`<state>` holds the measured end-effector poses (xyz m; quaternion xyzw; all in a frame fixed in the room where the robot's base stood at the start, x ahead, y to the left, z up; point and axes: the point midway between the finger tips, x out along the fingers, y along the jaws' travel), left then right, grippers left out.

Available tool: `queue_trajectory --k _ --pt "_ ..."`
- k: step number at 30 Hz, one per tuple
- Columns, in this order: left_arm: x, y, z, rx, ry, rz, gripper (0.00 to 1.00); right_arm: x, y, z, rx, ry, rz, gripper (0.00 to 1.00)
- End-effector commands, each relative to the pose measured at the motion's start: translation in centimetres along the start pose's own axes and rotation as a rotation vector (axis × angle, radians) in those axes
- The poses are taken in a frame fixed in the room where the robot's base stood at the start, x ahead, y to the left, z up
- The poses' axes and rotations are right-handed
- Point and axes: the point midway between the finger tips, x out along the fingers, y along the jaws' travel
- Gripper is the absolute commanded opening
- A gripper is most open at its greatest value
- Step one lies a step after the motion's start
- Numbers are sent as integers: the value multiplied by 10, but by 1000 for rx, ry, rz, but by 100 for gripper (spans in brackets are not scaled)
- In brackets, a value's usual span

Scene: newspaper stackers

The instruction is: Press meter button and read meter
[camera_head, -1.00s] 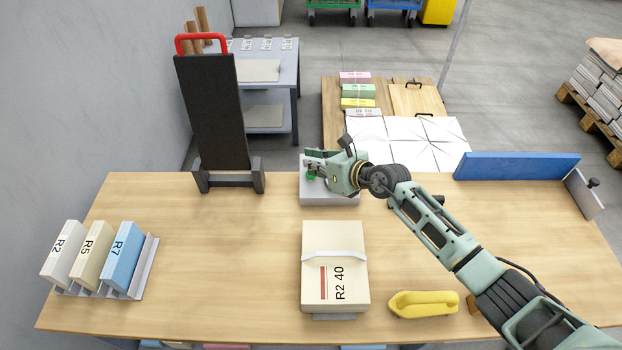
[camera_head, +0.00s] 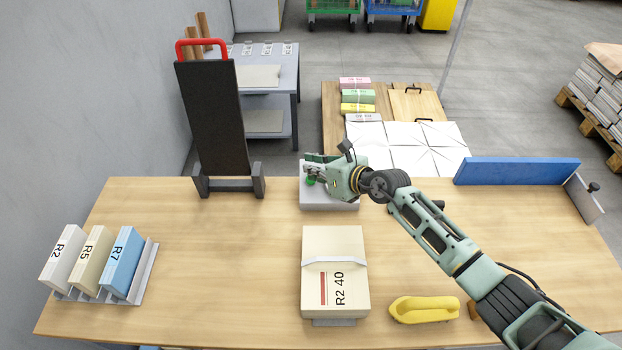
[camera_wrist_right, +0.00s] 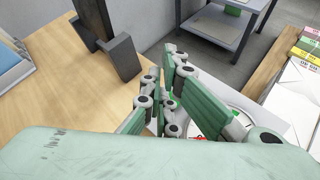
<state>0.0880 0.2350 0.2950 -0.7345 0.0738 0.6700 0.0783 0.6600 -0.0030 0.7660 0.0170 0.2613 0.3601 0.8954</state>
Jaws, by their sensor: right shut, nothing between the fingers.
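The meter (camera_head: 330,201) is a grey box at the back middle of the table, mostly covered by my right gripper. A green spot, which looks like its button (camera_head: 310,181), shows just under the fingertips. My right gripper (camera_head: 312,168) is shut and empty, over the meter's left part. In the right wrist view the gripper (camera_wrist_right: 165,90) hides most of the meter, and part of a round white dial (camera_wrist_right: 234,120) with a bit of red shows behind the fingers. I cannot read the dial or tell whether the fingers touch the button. My left gripper is not in view.
A strapped bundle marked R2 40 (camera_head: 335,275) lies in front of the meter. A yellow tool (camera_head: 424,309) is at its right. A dark upright stand (camera_head: 213,115) is at the left back, and a rack of labelled blocks (camera_head: 145,270) at far left. The table's left middle is clear.

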Motion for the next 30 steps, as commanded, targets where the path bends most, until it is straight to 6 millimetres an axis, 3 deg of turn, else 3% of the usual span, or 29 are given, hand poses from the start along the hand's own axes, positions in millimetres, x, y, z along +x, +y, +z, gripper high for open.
queue_trajectory --k 30 --pt "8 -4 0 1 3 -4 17 6 -4 -5 0 0 0 0"
